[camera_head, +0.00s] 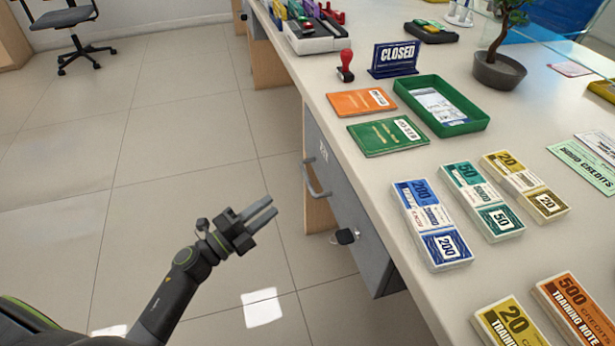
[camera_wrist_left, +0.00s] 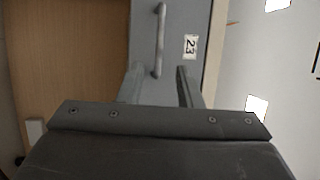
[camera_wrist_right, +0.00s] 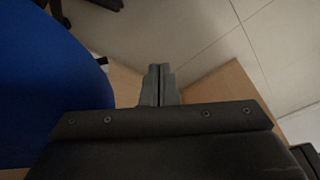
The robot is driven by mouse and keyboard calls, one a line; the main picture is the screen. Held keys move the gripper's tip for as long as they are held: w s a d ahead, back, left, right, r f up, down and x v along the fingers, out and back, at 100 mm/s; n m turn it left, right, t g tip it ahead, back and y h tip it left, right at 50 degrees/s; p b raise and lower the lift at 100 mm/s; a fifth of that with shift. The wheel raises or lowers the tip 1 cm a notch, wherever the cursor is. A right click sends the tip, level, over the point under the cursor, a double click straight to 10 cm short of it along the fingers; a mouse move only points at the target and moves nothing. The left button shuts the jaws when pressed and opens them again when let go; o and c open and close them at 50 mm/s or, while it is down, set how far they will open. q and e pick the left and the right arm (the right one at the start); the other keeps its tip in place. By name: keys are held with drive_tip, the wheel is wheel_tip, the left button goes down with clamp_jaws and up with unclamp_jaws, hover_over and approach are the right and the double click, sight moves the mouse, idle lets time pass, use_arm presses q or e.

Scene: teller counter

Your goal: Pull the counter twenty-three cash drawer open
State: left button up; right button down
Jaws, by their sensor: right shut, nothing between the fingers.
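The grey cash drawer front (camera_head: 350,213) is set under the counter, with a bar handle (camera_head: 312,180) and a label near its top edge. It looks closed. In the left wrist view the label (camera_wrist_left: 190,46) reads 23, and the handle (camera_wrist_left: 159,40) lies ahead, between the lines of the two fingers. My left gripper (camera_head: 271,206) is open and empty, to the left of the handle and apart from it; its fingers also show in the left wrist view (camera_wrist_left: 160,84). My right gripper (camera_wrist_right: 160,68) is shut and empty, seen only in the right wrist view.
The countertop (camera_head: 370,165) carries banknote stacks (camera_head: 432,225), booklets (camera_head: 387,136), a green tray (camera_head: 480,125) and a closed sign (camera_head: 395,57).

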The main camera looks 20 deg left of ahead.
sight(306, 177)
use_arm(q)
drive_tip(key=x, duration=1.2)
drive_tip(key=shift+w+d+r, duration=0.1)
drive_tip(key=shift+w+d, duration=0.05)
drive_tip(key=shift+w, duration=0.1)
clamp_jaws()
